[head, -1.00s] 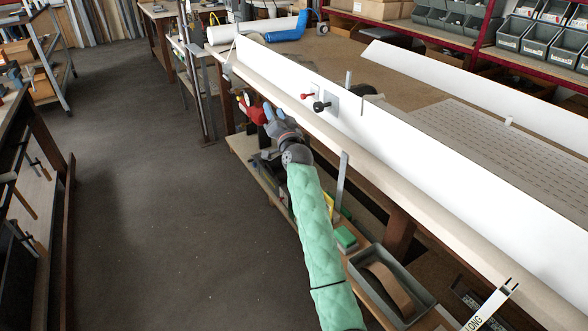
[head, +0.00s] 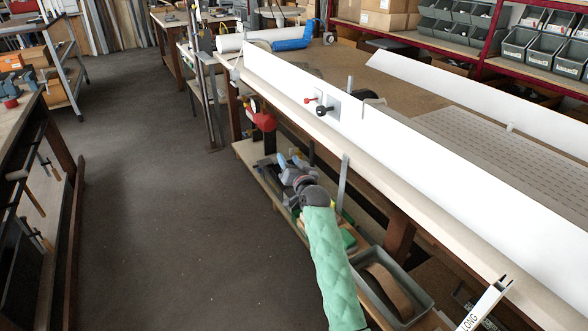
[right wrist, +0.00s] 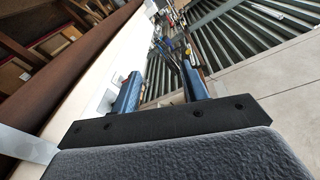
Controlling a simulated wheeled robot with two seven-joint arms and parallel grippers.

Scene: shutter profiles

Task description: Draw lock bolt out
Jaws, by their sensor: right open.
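A long white profile (head: 440,160) stands on edge along the bench. A small red knob (head: 309,100) and a black knob (head: 323,110) stick out from a grey plate on its face. I cannot tell how far the lock bolt sits in or out. My right gripper (head: 288,161) is below and to the left of the knobs, in front of the bench edge, touching neither. Its two blue fingers are apart and empty, also in the right wrist view (right wrist: 160,88). My left gripper is out of view.
A lower shelf holds a grey bin (head: 420,292) and a green item (head: 349,238). A red object (head: 262,120) hangs at the bench edge left of the knobs. A grey upright (head: 343,180) stands right of my gripper. The floor (head: 160,200) to the left is clear.

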